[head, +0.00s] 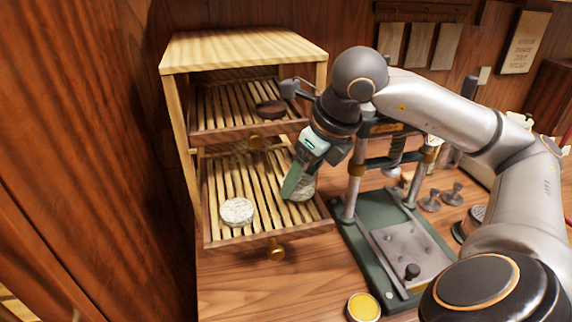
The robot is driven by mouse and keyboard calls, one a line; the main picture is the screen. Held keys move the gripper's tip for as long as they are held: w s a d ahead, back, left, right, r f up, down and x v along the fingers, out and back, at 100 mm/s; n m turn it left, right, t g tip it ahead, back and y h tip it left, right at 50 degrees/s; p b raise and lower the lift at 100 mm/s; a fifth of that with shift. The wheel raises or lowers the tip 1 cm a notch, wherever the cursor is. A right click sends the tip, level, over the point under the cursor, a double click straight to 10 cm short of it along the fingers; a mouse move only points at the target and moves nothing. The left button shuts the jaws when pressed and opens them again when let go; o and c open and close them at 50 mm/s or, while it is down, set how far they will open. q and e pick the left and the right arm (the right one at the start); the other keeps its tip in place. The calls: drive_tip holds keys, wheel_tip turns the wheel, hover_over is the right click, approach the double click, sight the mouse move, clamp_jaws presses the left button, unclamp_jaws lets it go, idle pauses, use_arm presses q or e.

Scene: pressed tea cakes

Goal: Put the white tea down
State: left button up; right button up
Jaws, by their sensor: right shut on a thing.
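My right gripper (297,188) reaches down over the right side of the lower slatted drawer (215,243) of the wooden cabinet. It is shut on a pale, speckled white tea cake (306,187), partly hidden behind the green finger. The cake is at or just above the slats; I cannot tell if it touches them. Another white tea cake (237,212) lies flat on the left side of the same drawer. A dark tea cake (270,109) lies in the upper drawer (205,134). My left gripper is out of view.
The lower drawer is pulled out, with bare slats between the two white cakes. A green press (362,248) with metal posts stands close on the right. A yellow round tin (363,307) is at the front. Small metal tools (431,200) stand beyond the press.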

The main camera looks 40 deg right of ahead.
drive_tip(key=shift+w+a+r+p, duration=0.15)
drive_tip(key=shift+w+p, duration=0.3)
drive_tip(key=shift+w, duration=0.05)
drive_tip(key=shift+w+a+p, duration=0.1)
drive_tip(key=shift+w+p, duration=0.5)
drive_tip(key=shift+w, duration=0.55)
drive_tip(key=shift+x, duration=0.9)
drive_tip(key=shift+s, duration=0.25)
drive_tip(key=shift+b, duration=0.3)
drive_tip(key=shift+f, duration=0.3)
drive_tip(key=o, duration=1.3)
drive_tip(key=shift+r, duration=0.1)
